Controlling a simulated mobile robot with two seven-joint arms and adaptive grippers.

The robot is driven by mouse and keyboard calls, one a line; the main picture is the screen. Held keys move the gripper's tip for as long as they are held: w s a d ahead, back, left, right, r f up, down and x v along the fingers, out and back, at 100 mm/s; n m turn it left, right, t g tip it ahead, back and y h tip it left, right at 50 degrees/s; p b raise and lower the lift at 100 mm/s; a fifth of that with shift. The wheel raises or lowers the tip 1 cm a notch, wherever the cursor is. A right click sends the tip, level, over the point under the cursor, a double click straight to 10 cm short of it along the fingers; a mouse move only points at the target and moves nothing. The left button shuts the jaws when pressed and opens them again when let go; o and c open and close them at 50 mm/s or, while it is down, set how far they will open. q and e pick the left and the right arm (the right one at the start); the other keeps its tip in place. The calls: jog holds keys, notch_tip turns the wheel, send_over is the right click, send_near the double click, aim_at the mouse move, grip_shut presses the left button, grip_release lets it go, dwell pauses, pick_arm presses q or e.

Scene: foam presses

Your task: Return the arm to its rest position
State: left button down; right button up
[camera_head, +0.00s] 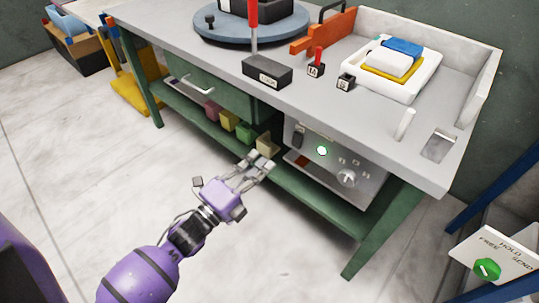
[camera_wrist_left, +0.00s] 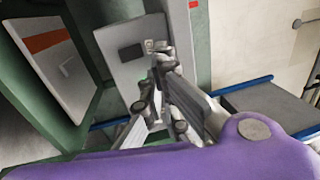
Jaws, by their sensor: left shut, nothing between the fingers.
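My left arm comes in from the lower left in the head view, with a purple forearm and a purple wrist. My left gripper (camera_head: 262,163) hangs in the air in front of the workbench, at about the height of its lower shelf. It is shut and empty. In the left wrist view the gripper fingers (camera_wrist_left: 158,85) show as grey linkages above the purple wrist body, with a grey box face behind them. My right gripper is in neither view.
The grey workbench (camera_head: 190,45) has green legs. A control box (camera_head: 335,165) with a lit green button sits under its top. Coloured blocks (camera_head: 244,132) stand on the lower shelf. A white panel with a green knob (camera_head: 487,269) is at lower right.

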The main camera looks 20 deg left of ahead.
pick_arm(q)
jog(key=shift+s+a, duration=0.1)
jog(key=shift+s, duration=0.2)
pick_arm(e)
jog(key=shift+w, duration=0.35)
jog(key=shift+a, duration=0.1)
